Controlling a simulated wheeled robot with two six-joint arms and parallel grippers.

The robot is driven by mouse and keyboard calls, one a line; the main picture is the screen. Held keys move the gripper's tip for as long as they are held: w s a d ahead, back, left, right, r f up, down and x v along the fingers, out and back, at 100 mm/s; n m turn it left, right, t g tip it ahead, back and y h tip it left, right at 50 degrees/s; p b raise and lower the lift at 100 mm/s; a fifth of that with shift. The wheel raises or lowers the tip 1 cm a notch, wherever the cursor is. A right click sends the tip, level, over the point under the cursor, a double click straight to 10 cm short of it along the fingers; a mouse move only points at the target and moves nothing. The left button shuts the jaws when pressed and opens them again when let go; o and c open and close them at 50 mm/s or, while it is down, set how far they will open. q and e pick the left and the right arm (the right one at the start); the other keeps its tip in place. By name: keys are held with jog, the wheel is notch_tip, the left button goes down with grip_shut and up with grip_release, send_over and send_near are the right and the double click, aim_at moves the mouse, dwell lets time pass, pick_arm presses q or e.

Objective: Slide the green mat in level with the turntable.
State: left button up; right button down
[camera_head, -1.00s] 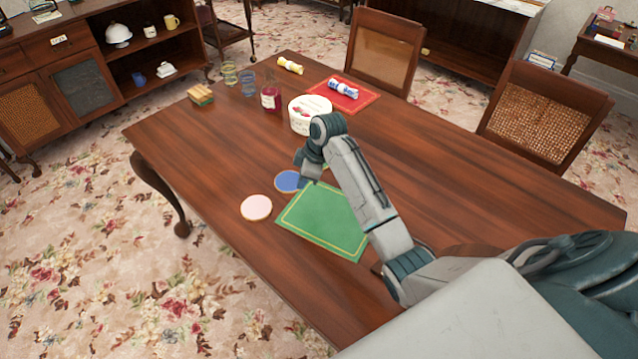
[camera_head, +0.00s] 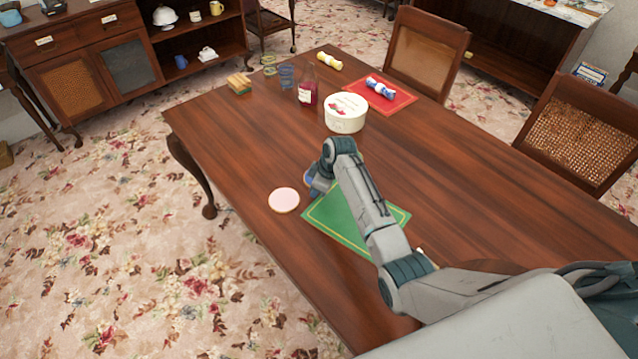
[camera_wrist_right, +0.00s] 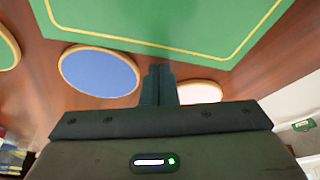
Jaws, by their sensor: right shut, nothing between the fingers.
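The green mat (camera_head: 345,217) with a yellow border line lies flat on the wooden table, partly covered by my right arm. It also shows in the right wrist view (camera_wrist_right: 170,18). My right gripper (camera_head: 316,190) is shut and empty, pointing down by the mat's far-left side, near the blue coaster. In the wrist view its fingers (camera_wrist_right: 159,72) show beyond the mat's edge, between the blue coaster (camera_wrist_right: 98,72) and the pale coaster (camera_wrist_right: 198,93). A brown round edge (camera_head: 487,267) behind my right arm may be the turntable; it is mostly hidden. My left gripper is out of view.
A pink coaster (camera_head: 284,200) lies left of the mat. A white round box (camera_head: 345,113), a red bottle (camera_head: 307,88), glasses (camera_head: 286,75) and a red mat (camera_head: 381,95) with a rolled napkin stand farther back. The table's right part is mostly bare.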

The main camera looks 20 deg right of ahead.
dwell(0.3)
jog(key=shift+s+d+r+p, duration=0.1)
jog(key=shift+s+d+p, duration=0.6)
jog(key=shift+d+p, duration=0.3)
jog(key=shift+s+d, duration=0.15)
